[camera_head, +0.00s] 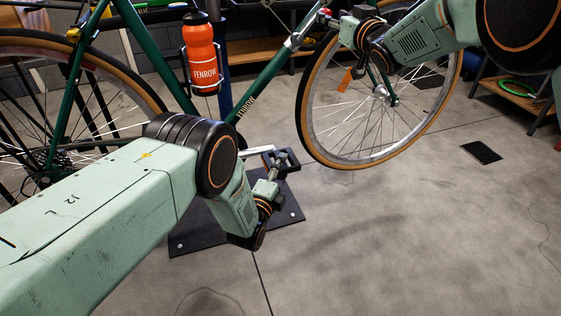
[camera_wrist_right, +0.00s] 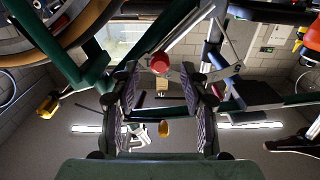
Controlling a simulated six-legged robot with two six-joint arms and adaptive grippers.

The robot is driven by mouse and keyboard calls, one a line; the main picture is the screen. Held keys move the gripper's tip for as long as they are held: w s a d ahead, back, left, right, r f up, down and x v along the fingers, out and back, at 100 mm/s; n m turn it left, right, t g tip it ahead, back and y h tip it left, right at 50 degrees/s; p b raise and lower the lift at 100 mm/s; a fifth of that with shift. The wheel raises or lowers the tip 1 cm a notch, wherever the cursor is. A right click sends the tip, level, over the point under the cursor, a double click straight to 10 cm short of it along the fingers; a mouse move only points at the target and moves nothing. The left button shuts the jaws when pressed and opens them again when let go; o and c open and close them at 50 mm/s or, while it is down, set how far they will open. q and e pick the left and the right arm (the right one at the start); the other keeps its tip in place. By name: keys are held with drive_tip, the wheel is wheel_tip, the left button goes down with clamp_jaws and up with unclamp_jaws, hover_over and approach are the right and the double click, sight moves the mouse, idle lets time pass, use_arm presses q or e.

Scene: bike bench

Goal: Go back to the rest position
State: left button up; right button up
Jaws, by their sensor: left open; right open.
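My left gripper (camera_head: 283,160) is in front of the bike, above the dark floor plate (camera_head: 232,222). It is open, and I see nothing held in it. My right gripper (camera_head: 336,20) is beside the front of the bike, above the front wheel (camera_head: 312,118). In the right wrist view its two fingers (camera_wrist_right: 161,108) stand apart with a gap between them. A small red round thing (camera_wrist_right: 160,62) shows beyond the fingers, near the bike's tubes. I cannot tell its distance.
The green bike (camera_head: 268,88) stands across the back, with an orange bottle (camera_head: 201,55) on its frame. An orange tag (camera_head: 346,80) hangs by the front wheel. A wooden shelf (camera_head: 520,95) is at the right. The grey floor (camera_head: 400,240) is clear in front.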

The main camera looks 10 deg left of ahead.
use_arm(q)
drive_tip(key=shift+w+d, duration=0.2)
drive_tip(key=shift+w, duration=0.6)
drive_tip(key=shift+c, duration=0.2)
clamp_jaws()
use_arm(e)
drive_tip(key=shift+x, duration=2)
